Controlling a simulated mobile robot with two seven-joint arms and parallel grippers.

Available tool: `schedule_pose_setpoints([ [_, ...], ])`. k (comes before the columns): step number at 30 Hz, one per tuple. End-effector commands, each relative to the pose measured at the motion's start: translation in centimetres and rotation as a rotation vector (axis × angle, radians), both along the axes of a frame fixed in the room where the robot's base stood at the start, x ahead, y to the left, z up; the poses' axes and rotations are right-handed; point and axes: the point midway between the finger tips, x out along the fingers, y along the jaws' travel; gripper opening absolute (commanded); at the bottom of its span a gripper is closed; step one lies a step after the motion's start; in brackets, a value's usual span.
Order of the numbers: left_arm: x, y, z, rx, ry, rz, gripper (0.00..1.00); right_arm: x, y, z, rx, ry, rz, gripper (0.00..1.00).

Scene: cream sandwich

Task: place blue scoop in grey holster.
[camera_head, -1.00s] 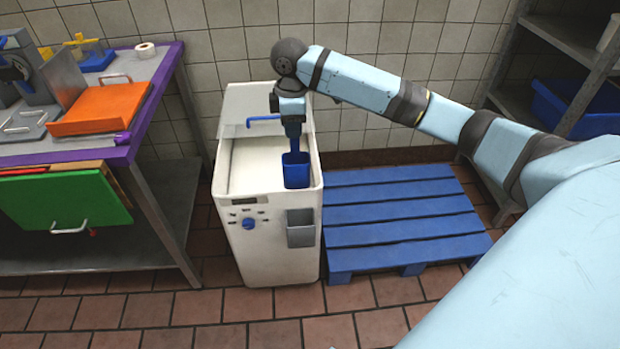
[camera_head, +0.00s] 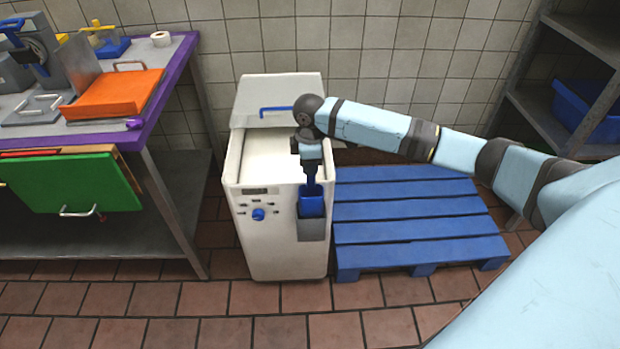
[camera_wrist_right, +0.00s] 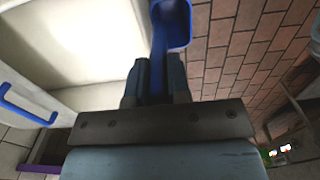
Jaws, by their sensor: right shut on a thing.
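The blue scoop (camera_head: 311,205) hangs upright from my right gripper (camera_head: 311,172), its cup low at the front of the white machine. My right gripper is shut on the scoop's handle. In the right wrist view the blue scoop (camera_wrist_right: 176,22) extends away from the shut fingers (camera_wrist_right: 158,75), with the floor beyond it. The grey holster (camera_head: 312,228) is fixed to the machine's front, at the right. The scoop's cup appears directly over the holster's opening; its lower edge meets the holster's top in the picture. Whether it is inside cannot be told. My left gripper is not in view.
The white machine (camera_head: 262,215) has an open top and a raised lid with a blue handle (camera_head: 276,109). A blue pallet (camera_head: 410,232) lies on the floor to its right. A metal shelf is at right.

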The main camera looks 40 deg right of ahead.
Motion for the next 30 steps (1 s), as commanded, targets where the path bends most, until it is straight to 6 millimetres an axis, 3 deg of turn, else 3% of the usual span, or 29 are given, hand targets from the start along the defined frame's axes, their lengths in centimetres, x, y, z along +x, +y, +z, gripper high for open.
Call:
schedule_pose_setpoints([
  [8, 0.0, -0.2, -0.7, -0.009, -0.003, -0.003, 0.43, 0.0, 0.1, -4.7, 0.001, 0.001, 0.001, 0.00],
  [20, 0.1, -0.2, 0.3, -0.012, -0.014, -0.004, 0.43, 0.0, 0.0, -5.1, 0.001, 0.001, 0.000, 0.00],
  [30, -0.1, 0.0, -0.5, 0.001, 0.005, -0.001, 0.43, 0.0, 0.0, -6.0, -0.001, -0.001, 0.000, 0.00],
])
